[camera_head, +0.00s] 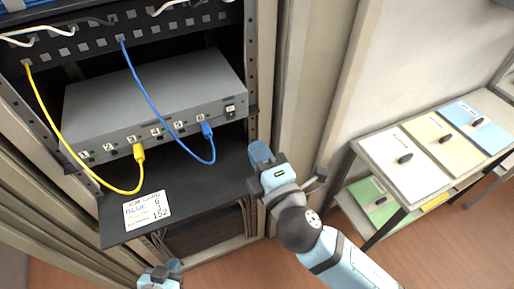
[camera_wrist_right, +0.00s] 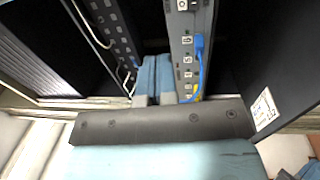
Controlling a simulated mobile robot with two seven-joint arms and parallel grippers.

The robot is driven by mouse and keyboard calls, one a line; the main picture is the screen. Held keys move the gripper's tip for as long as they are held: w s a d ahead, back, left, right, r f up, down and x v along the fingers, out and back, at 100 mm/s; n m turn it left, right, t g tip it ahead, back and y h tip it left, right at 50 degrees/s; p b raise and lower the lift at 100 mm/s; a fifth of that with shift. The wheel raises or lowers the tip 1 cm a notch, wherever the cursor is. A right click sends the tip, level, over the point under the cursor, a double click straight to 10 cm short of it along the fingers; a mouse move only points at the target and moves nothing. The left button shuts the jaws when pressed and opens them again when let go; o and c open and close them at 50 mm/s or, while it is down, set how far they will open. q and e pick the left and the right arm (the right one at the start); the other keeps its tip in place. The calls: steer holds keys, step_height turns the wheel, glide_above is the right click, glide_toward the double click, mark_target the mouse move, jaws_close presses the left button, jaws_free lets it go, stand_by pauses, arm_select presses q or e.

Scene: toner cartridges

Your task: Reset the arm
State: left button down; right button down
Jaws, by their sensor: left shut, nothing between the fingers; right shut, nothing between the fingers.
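My right gripper (camera_head: 261,154) is in front of the right side of the rack in the head view. Its fingers are shut and hold nothing. In the right wrist view the two blue fingers (camera_wrist_right: 155,80) lie side by side, beside the grey box's front. My left gripper (camera_head: 174,266) is at the bottom edge of the head view, shut and empty, with most of its arm out of frame.
A grey box (camera_head: 160,92) sits on a black rack shelf (camera_head: 195,180). A yellow cable (camera_head: 62,133) and a blue cable (camera_head: 159,112) plug into its front. A job card (camera_head: 147,210) lies on the shelf. A side table (camera_head: 398,188) with folders stands at the right.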

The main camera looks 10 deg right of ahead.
steer(key=s+d+f+m+g+h+p, duration=0.1)
steer(key=s+d+f+m, duration=0.3)
steer(key=f, duration=0.4)
steer(key=s+d+f+m+g+h+p, duration=0.1)
steer(key=s+d+f+m+g+p, duration=0.1)
steer(key=s+d+f+m+g, duration=0.2)
steer(key=s+d+f+m+g+p, duration=0.1)
steer(key=s+d+f+m+g, duration=0.1)
steer(key=s+d+f+m, duration=0.2)
steer(key=d+f+m, duration=0.3)
steer(key=f+m, duration=0.3)
steer(key=f, duration=0.3)
steer(key=shift+s+d+f+m+h, duration=0.15)
steer(key=shift+f+m+h, duration=0.15)
steer(key=shift+f+h, duration=0.1)
stand_by(0.4)
